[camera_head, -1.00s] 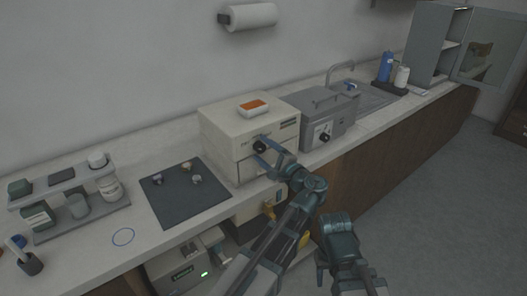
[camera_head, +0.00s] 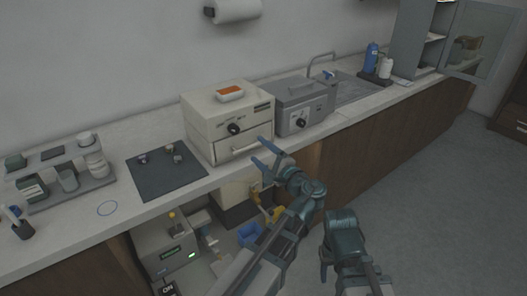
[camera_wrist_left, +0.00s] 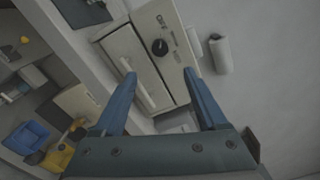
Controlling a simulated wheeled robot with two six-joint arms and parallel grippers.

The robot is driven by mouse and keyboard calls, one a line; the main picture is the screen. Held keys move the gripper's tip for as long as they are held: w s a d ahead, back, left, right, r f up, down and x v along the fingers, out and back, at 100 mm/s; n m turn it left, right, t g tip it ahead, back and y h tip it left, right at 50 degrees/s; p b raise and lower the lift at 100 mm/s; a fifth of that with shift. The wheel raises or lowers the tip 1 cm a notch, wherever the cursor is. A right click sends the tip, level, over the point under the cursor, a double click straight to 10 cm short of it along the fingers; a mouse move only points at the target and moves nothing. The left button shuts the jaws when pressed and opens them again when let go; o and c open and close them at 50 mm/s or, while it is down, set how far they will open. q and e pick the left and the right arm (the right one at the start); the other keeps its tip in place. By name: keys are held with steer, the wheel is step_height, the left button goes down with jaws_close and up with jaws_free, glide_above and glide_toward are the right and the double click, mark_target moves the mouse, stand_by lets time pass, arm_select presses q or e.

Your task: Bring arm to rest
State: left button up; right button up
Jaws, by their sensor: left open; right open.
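My left gripper (camera_head: 267,158) is open and empty in front of the beige press box, apart from it as far as I can tell. In the left wrist view its two blue fingers (camera_wrist_left: 160,98) are spread wide, with the box's dark knob and drawer handle beyond them. The beige box (camera_head: 226,112) stands on the counter with a black knob and a pale handle on its front; it also shows in the left wrist view (camera_wrist_left: 172,62). My right gripper (camera_head: 325,262) hangs low at the bottom centre, open, away from the counter.
A grey bath unit (camera_head: 303,105) stands right of the box. A dark mat (camera_head: 165,172) with small parts lies left of it. A rack (camera_head: 68,180) with containers is further left. Below the counter are a grey device (camera_head: 166,248) and a blue bin (camera_head: 249,234). Open floor lies right.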

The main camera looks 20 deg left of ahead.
arm_select(q)
steer(key=s+d+f+n+g+h+p, duration=0.3)
steer(key=s+f+n+g+h+p, duration=0.25)
steer(key=s+f, duration=0.3)
steer(key=s+d+f+n+g+h+p, duration=0.2)
steer(key=s+d+g+h+p, duration=0.3)
steer(key=s+d, duration=0.7)
steer(key=h, duration=0.2)
steer(key=shift+f+h, duration=0.25)
steer(key=shift+h, duration=0.1)
steer(key=shift+a+g, duration=0.1)
steer(key=shift+g, duration=0.15)
steer(key=shift+c, duration=0.3)
